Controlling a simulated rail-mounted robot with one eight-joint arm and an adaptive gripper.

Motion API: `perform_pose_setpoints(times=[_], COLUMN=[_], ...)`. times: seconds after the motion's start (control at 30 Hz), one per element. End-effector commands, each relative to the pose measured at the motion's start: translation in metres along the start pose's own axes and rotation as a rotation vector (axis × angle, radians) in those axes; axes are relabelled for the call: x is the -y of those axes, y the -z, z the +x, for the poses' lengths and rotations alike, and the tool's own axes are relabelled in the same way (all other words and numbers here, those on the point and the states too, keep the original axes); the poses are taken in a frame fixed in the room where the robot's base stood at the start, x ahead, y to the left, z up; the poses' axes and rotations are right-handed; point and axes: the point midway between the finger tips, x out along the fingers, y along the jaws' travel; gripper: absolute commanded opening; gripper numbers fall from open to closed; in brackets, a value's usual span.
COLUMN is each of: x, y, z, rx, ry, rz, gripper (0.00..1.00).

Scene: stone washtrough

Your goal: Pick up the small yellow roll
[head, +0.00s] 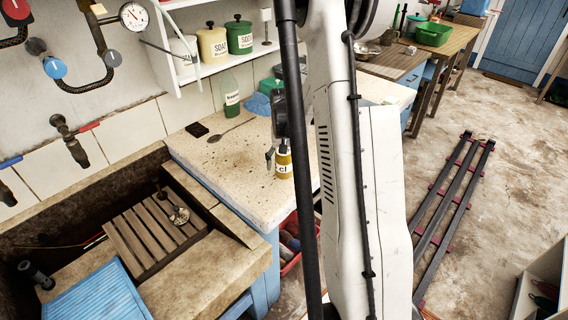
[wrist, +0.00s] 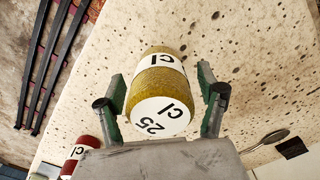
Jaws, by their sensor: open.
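The small yellow roll (head: 284,166) stands on the speckled pale worktop (head: 235,165), near its front edge, in the head view. In the wrist view the roll (wrist: 157,82) shows a white band and a white end face marked "25 Cl". My gripper (wrist: 162,88) is open, with one green-padded finger on each side of the roll and a visible gap at both sides. In the head view my gripper (head: 277,152) is at the roll and hides its upper part.
A red roll (wrist: 82,150) with a white label is at lower left in the wrist view. A spoon (head: 230,130) and a dark block (head: 197,130) lie farther back. A green bottle (head: 231,98) stands by the wall. The stone trough (head: 190,275) is at left.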

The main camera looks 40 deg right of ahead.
Motion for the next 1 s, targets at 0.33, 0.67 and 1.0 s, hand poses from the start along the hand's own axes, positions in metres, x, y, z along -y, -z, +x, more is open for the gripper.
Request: perform_pose_setpoints(times=[0.33,0.67,1.0], x=[0.000,0.000,0.000], y=[0.000,0.000,0.000], z=[0.000,-0.001,-0.018], rx=[0.000,0.000,0.000], ry=[0.000,0.000,0.000], rz=[0.000,0.000,0.000], gripper=[0.28,0.08,0.08])
